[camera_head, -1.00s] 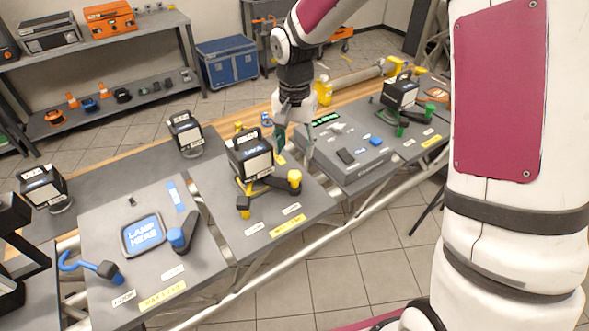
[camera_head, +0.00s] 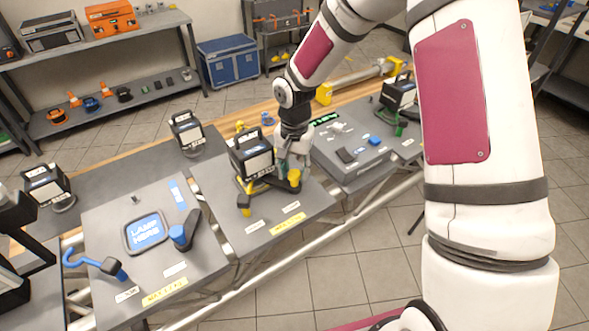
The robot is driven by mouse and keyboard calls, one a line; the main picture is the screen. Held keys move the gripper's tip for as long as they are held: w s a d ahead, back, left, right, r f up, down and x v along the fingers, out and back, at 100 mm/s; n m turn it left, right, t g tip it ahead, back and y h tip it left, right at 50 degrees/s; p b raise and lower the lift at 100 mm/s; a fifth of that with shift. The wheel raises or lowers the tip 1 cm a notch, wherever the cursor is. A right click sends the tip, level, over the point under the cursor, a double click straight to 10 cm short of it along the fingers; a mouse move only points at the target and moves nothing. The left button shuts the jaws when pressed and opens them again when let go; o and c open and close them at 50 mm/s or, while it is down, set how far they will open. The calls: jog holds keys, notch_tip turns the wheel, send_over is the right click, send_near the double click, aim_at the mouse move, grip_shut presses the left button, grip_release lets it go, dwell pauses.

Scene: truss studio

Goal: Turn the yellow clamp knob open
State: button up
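The yellow clamp knob (camera_head: 295,178) sits at the end of a dark arm on the middle grey panel (camera_head: 257,215), right of a black and white lamp (camera_head: 251,153).
A grey console (camera_head: 352,175) stands close on the right. Another lamp (camera_head: 398,92) with green knobs is beyond it. A third lamp (camera_head: 187,130) stands behind.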

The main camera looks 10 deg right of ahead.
grip_shut()
jog(key=shift+m, duration=0.4)
jog(key=m, duration=0.2)
jog(key=shift+m, duration=0.4)
jog(key=m, duration=0.4)
jog(key=shift+m, duration=0.3)
jog(key=m, duration=0.3)
jog(key=shift+m, duration=0.3)
jog(key=shift+m+p, duration=0.4)
jog(key=shift+m, duration=1.6)
